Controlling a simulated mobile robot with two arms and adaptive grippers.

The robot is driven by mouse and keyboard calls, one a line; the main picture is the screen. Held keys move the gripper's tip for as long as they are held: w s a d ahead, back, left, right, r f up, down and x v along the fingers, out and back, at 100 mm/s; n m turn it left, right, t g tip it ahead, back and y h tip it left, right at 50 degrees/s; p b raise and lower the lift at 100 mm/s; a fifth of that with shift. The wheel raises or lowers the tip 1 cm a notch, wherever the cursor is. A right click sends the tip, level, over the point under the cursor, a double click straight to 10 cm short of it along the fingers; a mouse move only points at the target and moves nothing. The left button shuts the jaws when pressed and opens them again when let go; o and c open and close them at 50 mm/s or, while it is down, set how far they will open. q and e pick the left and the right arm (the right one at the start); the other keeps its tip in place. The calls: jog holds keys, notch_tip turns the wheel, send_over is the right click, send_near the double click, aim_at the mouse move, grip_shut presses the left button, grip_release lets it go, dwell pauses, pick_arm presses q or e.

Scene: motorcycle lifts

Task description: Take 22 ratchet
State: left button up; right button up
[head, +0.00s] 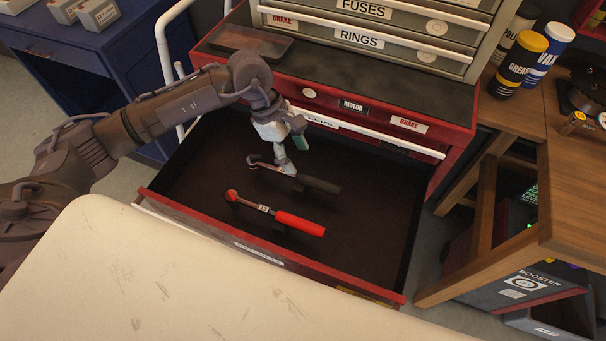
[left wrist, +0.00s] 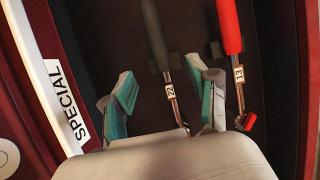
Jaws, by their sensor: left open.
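The 22 ratchet has a dark handle (head: 318,183) and a metal shaft, and lies in the open drawer (head: 180,209). Its "22" label shows in the left wrist view (left wrist: 170,90). My left gripper (head: 291,155) is open above it, reaching down into the drawer. In the left wrist view its teal-padded fingers (left wrist: 164,88) are on either side of the ratchet's shaft, apart from each other. I cannot tell whether they touch it. The gripper partly hides the ratchet in the head view. My right gripper is not in view.
A red-handled ratchet (head: 300,222) labelled 13 (left wrist: 239,73) lies beside the 22 ratchet, nearer the drawer front. The red cabinet (head: 455,120) rises behind the drawer. A wooden table (head: 570,190) stands right, a blue cabinet (head: 85,50) left. The drawer's right part is bare.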

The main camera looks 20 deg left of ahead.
aim_at(310, 178)
pick_arm(q)
jog(key=p+x, duration=0.1)
jog(key=x, duration=0.5)
jog(key=shift+d+f, duration=0.1)
jog(key=shift+d, duration=0.05)
jog(key=shift+d+f, duration=0.2)
jog(key=p+x, duration=0.1)
jog(key=x, duration=0.2)
jog(key=shift+s+d+f+p, duration=0.1)
jog(key=shift+d+f+p, duration=0.1)
jog(key=shift+f+p, duration=0.1)
jog(key=shift+d+f, duration=0.15)
jog(key=shift+f, duration=0.35)
grip_shut()
